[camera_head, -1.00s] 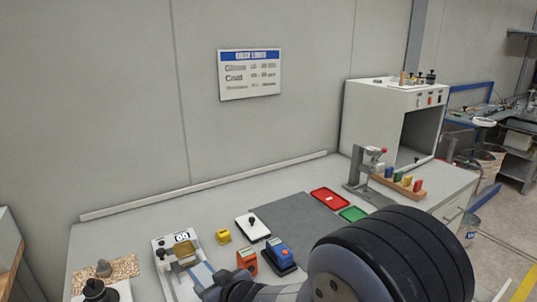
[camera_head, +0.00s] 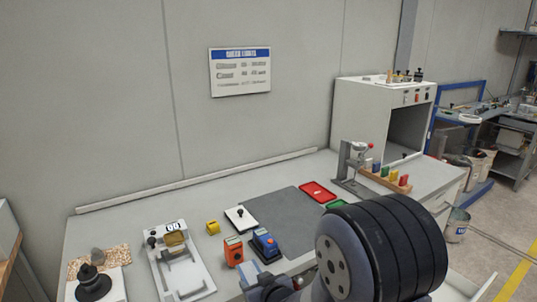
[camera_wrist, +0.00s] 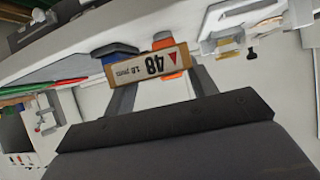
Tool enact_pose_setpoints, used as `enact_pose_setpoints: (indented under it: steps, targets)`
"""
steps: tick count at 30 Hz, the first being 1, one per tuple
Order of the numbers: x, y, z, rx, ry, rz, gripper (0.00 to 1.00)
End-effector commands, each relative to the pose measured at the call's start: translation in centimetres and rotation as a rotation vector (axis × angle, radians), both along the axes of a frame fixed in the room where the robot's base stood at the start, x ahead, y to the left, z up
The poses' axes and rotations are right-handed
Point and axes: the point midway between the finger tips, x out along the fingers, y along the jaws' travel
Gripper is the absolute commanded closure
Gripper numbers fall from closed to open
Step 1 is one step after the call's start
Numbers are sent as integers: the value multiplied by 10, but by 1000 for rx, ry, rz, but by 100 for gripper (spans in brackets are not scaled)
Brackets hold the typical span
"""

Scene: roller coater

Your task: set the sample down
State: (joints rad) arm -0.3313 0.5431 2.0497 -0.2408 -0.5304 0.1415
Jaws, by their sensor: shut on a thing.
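The sample shows in the wrist view as a tan-edged piece (camera_wrist: 125,70) with a white label reading 48, upside down in the picture. My gripper (camera_wrist: 154,78) is shut on it, a finger at each side. The sample appears held above the grey bench, with the bench and its devices behind it. In the head view my arm's dark round joint fills the lower right, and the fingers and the sample cannot be made out there.
An orange meter (camera_head: 233,251) and a blue meter (camera_head: 265,243) stand by a grey mat (camera_head: 285,212). A white device (camera_head: 180,272) is at left. Red (camera_head: 317,191) and green (camera_head: 336,204) trays lie behind my arm. A white cabinet (camera_head: 362,113) stands at the back right.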

Motion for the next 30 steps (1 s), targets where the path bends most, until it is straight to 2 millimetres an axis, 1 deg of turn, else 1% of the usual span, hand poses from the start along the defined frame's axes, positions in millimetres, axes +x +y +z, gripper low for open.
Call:
enact_pose_setpoints:
  steps: [1, 2, 3, 5, 6, 9, 12, 15, 18, 25, 27, 30]
  targets:
    - [4, -21, -8, 0, 4, -51, 73]
    - [6, -32, -13, -1, 6, -81, 73]
    - [9, -50, -18, -1, 6, -125, 73]
    - [11, -78, -28, -1, 7, -197, 73]
    - [12, -96, -33, -2, 6, -244, 73]
    - [11, -133, -44, -1, 3, -339, 73]
    - [8, -160, -52, -1, 3, -410, 73]
    - [5, -176, -56, 0, 1, -451, 73]
    - [0, -183, -63, -1, 2, -469, 73]
    - [-23, -184, -96, -2, 6, -470, 73]
    - [-30, -183, -103, -2, 6, -470, 73]
    - [-37, -183, -110, -1, 2, -470, 73]
